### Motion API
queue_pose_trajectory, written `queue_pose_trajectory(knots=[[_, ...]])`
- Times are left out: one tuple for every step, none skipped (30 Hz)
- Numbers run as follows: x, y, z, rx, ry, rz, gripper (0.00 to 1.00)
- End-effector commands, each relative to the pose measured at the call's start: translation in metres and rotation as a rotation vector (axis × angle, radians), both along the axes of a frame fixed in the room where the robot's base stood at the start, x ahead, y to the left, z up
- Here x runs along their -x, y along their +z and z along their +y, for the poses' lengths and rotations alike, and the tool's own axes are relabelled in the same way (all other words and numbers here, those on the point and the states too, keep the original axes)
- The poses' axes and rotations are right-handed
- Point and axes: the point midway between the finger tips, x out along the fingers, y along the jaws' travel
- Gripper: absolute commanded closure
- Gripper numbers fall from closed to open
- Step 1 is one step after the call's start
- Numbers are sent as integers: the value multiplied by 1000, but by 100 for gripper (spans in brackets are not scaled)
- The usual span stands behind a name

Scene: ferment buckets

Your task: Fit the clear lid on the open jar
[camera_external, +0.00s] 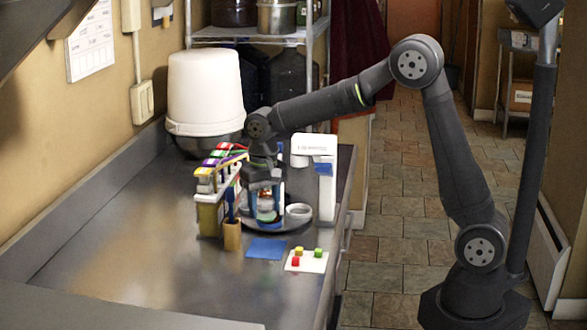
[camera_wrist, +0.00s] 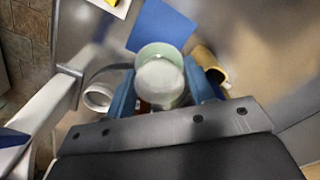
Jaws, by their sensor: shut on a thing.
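My gripper (camera_wrist: 161,88) points down over the dark round tray, and its blue fingers are shut on a round, whitish, see-through piece, which looks like the clear lid (camera_wrist: 160,82). A pale green round rim (camera_wrist: 157,47) shows just past it in the wrist view and looks like part of the open jar. The lid overlaps this rim in the picture; I cannot tell whether they touch. In the external view my gripper (camera_external: 265,205) hides most of the jar and lid.
A white ring-shaped cup (camera_external: 299,211) stands close right of my gripper, with a white upright stand (camera_external: 327,190) beyond. A tan pen cup (camera_external: 232,237) and a rack with coloured bands (camera_external: 210,205) stand left. A blue mat (camera_external: 266,248) and cubes card (camera_external: 306,261) lie in front.

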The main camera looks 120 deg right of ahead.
Motion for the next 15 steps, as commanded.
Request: queue_pose_trajectory(knots=[[1, 8, -3, 2, -13, -1, 73], [2, 12, -5, 3, -27, -2, 73], [5, 18, -9, 3, -58, -2, 73], [7, 22, -13, 3, -87, -2, 73], [10, 27, -18, 3, -122, -2, 73], [15, 33, -25, 3, -179, -2, 73], [19, 38, -32, 3, -227, -3, 73], [23, 43, -38, 3, -276, -2, 73], [29, 50, -46, 3, -344, -3, 73], [34, 54, -51, 2, -393, -3, 73], [39, 59, -57, 3, -443, -3, 73], [44, 66, -64, 3, -504, -3, 73], [49, 70, -69, 3, -547, -3, 73], [53, 75, -73, 3, -588, -3, 73], [58, 79, -78, 3, -637, -4, 73]])
